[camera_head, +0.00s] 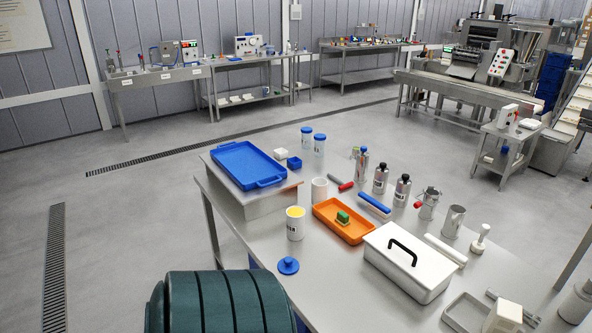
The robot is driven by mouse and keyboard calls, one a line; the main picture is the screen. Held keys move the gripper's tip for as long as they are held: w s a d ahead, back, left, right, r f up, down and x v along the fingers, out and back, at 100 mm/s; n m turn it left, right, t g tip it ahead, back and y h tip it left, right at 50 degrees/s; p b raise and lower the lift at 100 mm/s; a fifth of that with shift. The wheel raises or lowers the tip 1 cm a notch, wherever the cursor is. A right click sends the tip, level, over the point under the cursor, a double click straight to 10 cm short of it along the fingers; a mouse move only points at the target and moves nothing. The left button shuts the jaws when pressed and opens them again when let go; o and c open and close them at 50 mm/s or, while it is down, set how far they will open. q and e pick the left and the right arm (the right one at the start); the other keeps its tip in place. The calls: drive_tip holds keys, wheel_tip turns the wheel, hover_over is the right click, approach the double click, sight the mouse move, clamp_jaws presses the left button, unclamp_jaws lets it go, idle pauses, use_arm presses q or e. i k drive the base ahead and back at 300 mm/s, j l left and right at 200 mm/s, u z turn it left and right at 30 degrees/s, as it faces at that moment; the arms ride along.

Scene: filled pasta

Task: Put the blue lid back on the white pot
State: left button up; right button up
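The blue lid (288,266) with a small knob on top lies flat on the steel table. It is in front of the white pot (295,226), slightly left of it and apart from it. The white pot stands upright and uncovered, with yellow contents showing at its top and a dark label on its side. Neither of my grippers shows in the head view, so I cannot see whether they are open or shut.
An orange tray (324,219) with a green-topped block is right of the pot. A white cup (319,190) stands behind it. A raised steel stand bears a blue tray (250,165) at left. A white lidded box (404,265) stands at right. Two blue-lidded jars (319,145) stand farther back.

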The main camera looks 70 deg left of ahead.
sight(295, 215)
drive_tip(key=i+l, duration=0.1)
drive_tip(key=i, duration=0.35)
drive_tip(key=u, duration=2.5)
